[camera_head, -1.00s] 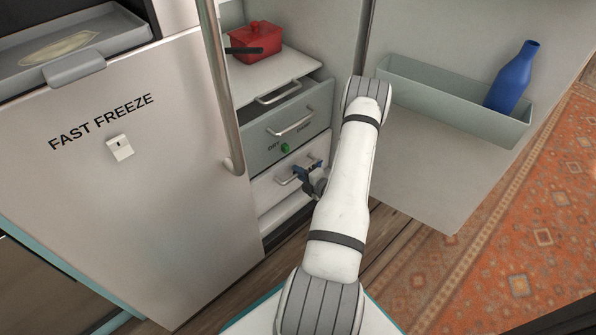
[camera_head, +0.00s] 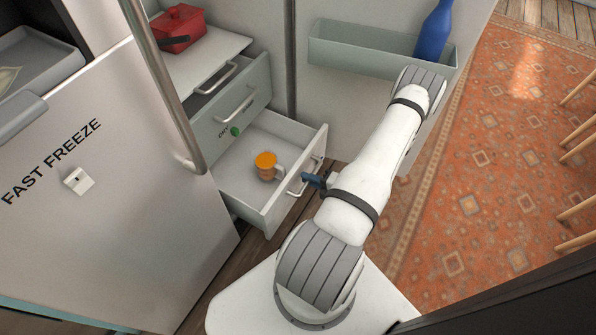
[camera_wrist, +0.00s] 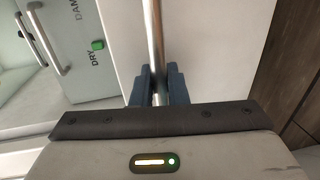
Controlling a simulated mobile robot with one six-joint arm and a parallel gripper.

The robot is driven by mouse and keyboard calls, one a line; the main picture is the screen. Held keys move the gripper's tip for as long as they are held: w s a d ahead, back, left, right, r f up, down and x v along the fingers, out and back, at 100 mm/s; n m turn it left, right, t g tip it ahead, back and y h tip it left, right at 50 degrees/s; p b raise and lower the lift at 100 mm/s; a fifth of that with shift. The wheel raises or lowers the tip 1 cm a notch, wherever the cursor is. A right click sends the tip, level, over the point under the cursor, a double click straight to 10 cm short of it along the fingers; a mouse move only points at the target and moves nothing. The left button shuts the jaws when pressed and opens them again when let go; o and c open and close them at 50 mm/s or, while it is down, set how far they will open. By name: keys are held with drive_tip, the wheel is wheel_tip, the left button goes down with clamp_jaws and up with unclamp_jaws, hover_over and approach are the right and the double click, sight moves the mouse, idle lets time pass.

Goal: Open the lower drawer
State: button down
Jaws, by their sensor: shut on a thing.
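The lower drawer (camera_head: 238,186) is pulled well out of the fridge cabinet in the head view. Inside it stands a mug (camera_head: 266,166) with an orange top. The drawer's bar handle (camera_head: 305,175) is on its front face. My gripper (camera_head: 314,180) is at this handle. In the wrist view, the blue fingers of my gripper (camera_wrist: 157,86) are shut around the metal bar handle (camera_wrist: 155,45), one on each side. The drawer front (camera_wrist: 205,50) fills the middle of that view.
A red pot (camera_head: 178,27) sits on the shelf. The freezer door (camera_head: 110,200) stands at left. The open door at right carries a bin (camera_head: 375,50) with a blue bottle (camera_head: 434,32).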

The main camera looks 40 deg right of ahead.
drive_tip(key=shift+v, duration=0.85)
drive_tip(key=shift+s+f, duration=0.1)
drive_tip(key=shift+f, duration=0.05)
drive_tip(key=c, duration=1.5)
unclamp_jaws()
drive_tip(key=p+v, duration=0.2)
drive_tip(key=v, duration=0.5)
drive_tip(key=shift+s+d, duration=0.2)
drive_tip(key=shift+s, duration=0.1)
